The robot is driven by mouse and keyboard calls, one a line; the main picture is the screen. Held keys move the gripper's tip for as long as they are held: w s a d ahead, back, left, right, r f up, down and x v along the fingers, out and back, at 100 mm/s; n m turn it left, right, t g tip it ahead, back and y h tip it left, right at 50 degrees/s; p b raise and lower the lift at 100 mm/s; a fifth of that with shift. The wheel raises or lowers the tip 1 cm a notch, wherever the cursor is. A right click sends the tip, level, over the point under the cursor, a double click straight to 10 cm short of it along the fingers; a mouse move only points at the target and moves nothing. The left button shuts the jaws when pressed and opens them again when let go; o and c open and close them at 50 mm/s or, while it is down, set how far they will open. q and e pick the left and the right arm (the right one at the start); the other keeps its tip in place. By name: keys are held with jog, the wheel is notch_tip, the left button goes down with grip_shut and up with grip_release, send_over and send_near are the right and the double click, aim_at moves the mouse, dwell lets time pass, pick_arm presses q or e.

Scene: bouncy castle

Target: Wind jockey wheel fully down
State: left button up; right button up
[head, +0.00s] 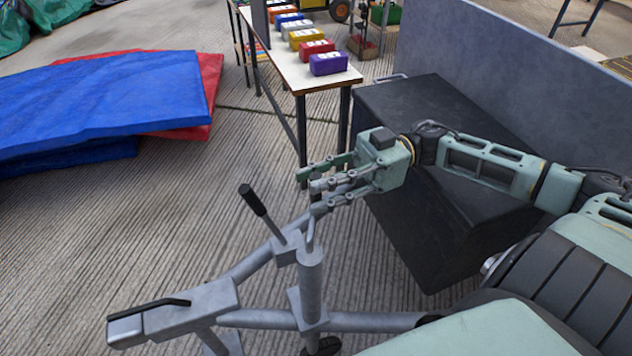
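The jockey wheel (311,278) is an upright grey tube clamped on the grey trailer drawbar. Part of its dark wheel (323,346) shows at the bottom edge; whether it touches the floor I cannot tell. A thin grey crank handle (311,232) rises from the tube's top. My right gripper (308,190) comes in from the right, just above the crank, its fingers pointing left and apart. Its lower finger overlaps the crank's upper end in the picture; contact is unclear. My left gripper is not in view.
A lever with a black grip (252,199) stands left of the crank. The coupling head (172,314) is at lower left. A large dark box (440,215) stands behind my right arm. A table (300,75) with coloured blocks is beyond. Blue and red mats (105,98) lie left.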

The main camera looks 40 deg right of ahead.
jog(key=shift+a, duration=0.3)
grip_shut()
dwell(0.5)
